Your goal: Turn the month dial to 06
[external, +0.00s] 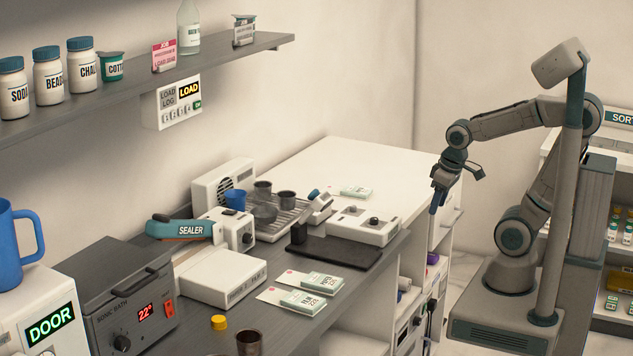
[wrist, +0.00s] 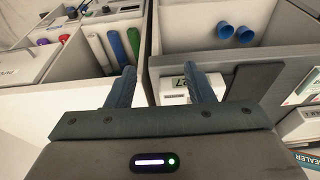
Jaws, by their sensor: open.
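My gripper (external: 453,188) hangs in the air off the front edge of the counter, to the right in the external view. In the wrist view my gripper (wrist: 162,88) shows two dark blue fingers spread apart with nothing held. No dial is clearly labelled as a month dial, and I cannot read 06 anywhere. Dark knobs show on the white device (external: 350,227) near the counter's front edge and on the small white unit (external: 233,226) by the sealer. A small white device (wrist: 174,97) with a display, perhaps reading 27, is partly behind the right finger.
A dark mat (external: 338,251), the teal sealer (external: 185,229), a sonic bath (external: 112,300) and labelled packets (external: 305,301) crowd the counter. The far white counter (external: 350,160) is mostly clear.

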